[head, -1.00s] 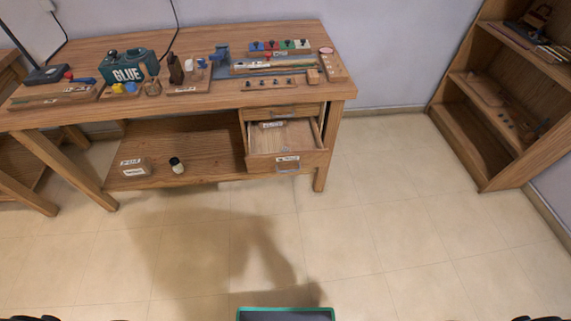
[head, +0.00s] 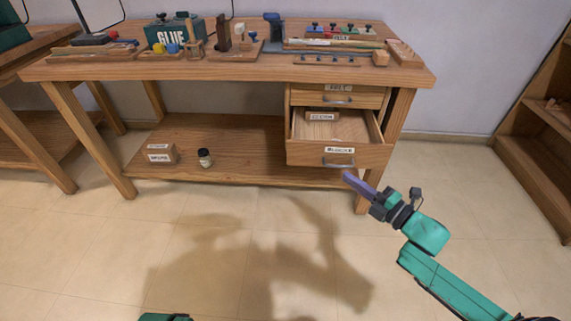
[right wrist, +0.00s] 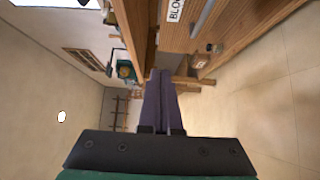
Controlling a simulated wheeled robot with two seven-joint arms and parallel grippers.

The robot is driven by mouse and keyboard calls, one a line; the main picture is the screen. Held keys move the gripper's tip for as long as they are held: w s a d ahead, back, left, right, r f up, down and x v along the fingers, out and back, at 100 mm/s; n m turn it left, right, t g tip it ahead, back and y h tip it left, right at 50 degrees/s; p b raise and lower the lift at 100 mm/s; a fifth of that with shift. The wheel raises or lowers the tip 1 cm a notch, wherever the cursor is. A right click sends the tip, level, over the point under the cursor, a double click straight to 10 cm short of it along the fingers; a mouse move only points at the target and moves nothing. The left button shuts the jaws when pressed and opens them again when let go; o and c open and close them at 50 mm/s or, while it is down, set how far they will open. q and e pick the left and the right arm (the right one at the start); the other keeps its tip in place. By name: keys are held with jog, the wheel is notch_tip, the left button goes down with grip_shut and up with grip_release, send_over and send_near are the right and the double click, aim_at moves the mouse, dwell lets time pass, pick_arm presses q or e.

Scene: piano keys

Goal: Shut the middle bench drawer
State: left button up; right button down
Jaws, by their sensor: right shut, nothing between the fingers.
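The wooden workbench (head: 240,70) has an open drawer (head: 305,154) under a shut top drawer (head: 362,97). The open drawer is pulled out toward me, with a label that seems to read BLOCKS and a metal handle (head: 338,164) on its front. A small labelled block (head: 322,117) lies inside at the back. My right gripper (head: 348,178) is shut and empty, its purple fingers just in front of and below the right part of the drawer front. In the right wrist view the fingers (right wrist: 158,88) point forward, with the labelled drawer front (right wrist: 182,38) beside them. My left gripper is out of view.
The lower shelf (head: 240,165) holds a labelled box (head: 161,153) and a small jar (head: 205,158). Tools and a GLUE case (head: 172,34) crowd the bench top. A bookcase (head: 545,140) stands at the right. The floor before the bench is clear.

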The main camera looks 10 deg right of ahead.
jog(key=b, duration=0.3)
send_near(316, 144)
jog(key=w+a, duration=0.2)
jog(key=a, duration=0.2)
jog(key=shift+w+d+f, duration=0.1)
jog(key=shift+w+d, duration=0.05)
jog(key=shift+w, duration=0.35)
jog(key=shift+w+d+f, duration=0.1)
jog(key=shift+w+d, duration=0.05)
jog(key=shift+w, duration=0.4)
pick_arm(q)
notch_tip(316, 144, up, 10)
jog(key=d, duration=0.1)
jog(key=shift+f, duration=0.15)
pick_arm(e)
jog(key=shift+w+d, duration=0.1)
jog(key=shift+w, duration=0.35)
pick_arm(q)
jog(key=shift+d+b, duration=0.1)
jog(key=shift+b, duration=0.2)
pick_arm(e)
jog(key=shift+w+r, duration=0.1)
